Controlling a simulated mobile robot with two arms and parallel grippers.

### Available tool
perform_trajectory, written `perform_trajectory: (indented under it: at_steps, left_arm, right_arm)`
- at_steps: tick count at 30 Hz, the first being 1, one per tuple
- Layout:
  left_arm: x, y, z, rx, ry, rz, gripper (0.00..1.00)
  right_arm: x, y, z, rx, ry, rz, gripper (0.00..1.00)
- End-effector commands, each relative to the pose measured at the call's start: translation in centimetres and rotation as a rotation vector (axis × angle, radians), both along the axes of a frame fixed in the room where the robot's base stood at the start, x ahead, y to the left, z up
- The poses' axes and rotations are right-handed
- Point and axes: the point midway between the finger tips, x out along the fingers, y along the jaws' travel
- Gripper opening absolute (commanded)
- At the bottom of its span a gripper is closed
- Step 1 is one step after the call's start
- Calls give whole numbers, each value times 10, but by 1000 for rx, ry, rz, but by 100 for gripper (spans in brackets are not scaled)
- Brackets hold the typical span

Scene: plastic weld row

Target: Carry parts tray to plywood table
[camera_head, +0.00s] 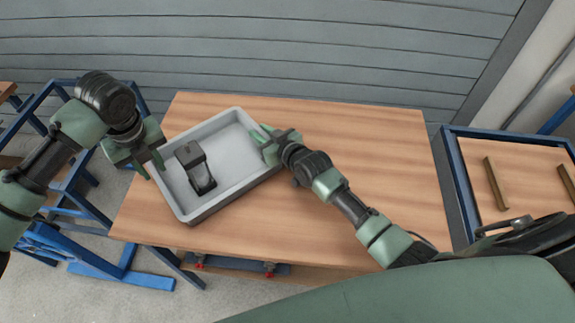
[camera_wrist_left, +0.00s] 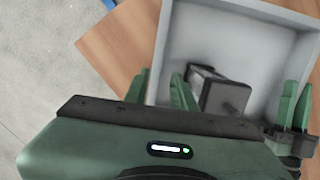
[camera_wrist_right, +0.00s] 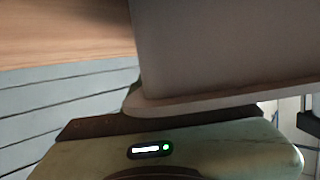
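The parts tray (camera_head: 236,190) is a light grey, shallow box on the wooden table, with a dark grey part (camera_head: 196,168) inside. My left gripper (camera_head: 149,168) is at the tray's left wall. In the left wrist view its fingers (camera_wrist_left: 160,92) are apart, one on each side of the wall, with a gap showing. My right gripper (camera_head: 270,145) is at the tray's right wall. Its fingers (camera_wrist_left: 294,107) show close to that wall in the left wrist view; whether they press on it is unclear. In the right wrist view the tray (camera_wrist_right: 225,45) fills much of the picture and hides the fingertips.
The wooden table (camera_head: 370,160) is bare to the right of the tray. A blue-framed table (camera_head: 500,150) with brown strips stands at the right. Blue metal frames (camera_head: 95,225) stand at the left. A grey slatted wall (camera_head: 280,50) is behind the table.

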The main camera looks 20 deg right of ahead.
Motion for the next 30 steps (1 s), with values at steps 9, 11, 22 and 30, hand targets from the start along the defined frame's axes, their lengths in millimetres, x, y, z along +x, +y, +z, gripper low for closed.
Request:
perform_trajectory:
  at_steps: [9,11,22,30]
  left_arm:
    - [-2,0,17,1,2,1,25]
    - [-2,0,17,2,1,1,25]
    - [-2,0,17,1,0,1,25]
    - [-2,0,17,1,0,1,25]
  right_arm:
    - [-10,-3,2,0,1,0,25]
    - [-18,-6,4,0,0,0,25]
    - [-85,-27,26,-1,2,1,25]
    - [-108,-35,34,0,1,0,25]
